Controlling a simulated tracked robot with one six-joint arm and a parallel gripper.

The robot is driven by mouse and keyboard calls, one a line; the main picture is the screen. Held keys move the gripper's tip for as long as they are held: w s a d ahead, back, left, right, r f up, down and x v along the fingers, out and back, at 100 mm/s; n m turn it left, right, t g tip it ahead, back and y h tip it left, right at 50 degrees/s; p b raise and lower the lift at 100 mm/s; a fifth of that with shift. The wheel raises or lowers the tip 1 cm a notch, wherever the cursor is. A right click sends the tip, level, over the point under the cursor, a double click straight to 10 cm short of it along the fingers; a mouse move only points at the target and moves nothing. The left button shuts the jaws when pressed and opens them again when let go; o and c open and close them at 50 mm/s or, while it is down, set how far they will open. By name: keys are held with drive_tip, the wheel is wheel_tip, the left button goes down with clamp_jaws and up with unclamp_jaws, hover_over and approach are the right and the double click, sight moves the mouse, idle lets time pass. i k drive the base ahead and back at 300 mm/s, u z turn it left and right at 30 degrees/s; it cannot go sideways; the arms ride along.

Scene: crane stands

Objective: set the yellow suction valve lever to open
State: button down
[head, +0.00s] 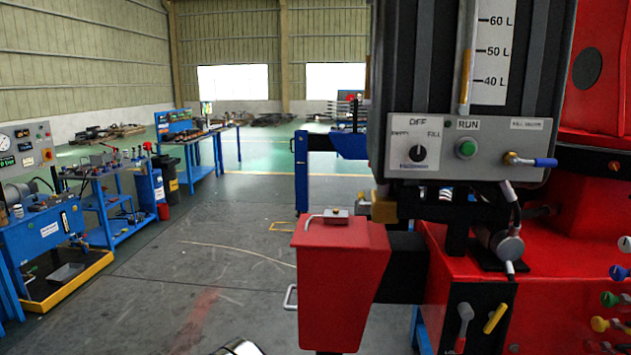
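A yellow lever (495,318) sits on a black plate (479,340) low on the red machine, at the lower right of the head view. It is tilted, its upper end leaning right. Its marking is too small to read, so I cannot tell whether it stands open or shut. A grey-and-red lever (464,322) is just left of it on the same plate. My gripper is not in view. A shiny rounded piece shows at the bottom edge, and I cannot tell what it is.
A red box-shaped part (340,280) juts out left of the levers. A control panel (465,148) with a dial, green button and blue-handled valve hangs above. Several coloured knobs (608,299) line the right edge. Floor (200,270) is open at left, beside blue workbenches (105,200).

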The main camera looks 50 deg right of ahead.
sight(362, 199)
drive_tip(key=u, duration=0.05)
drive_tip(key=i, duration=0.85)
drive_tip(key=z, duration=0.35)
drive_tip(key=i, duration=0.95)
drive_tip(key=z, duration=0.55)
drive_tip(key=i, duration=0.45)
drive_tip(key=z, duration=0.2)
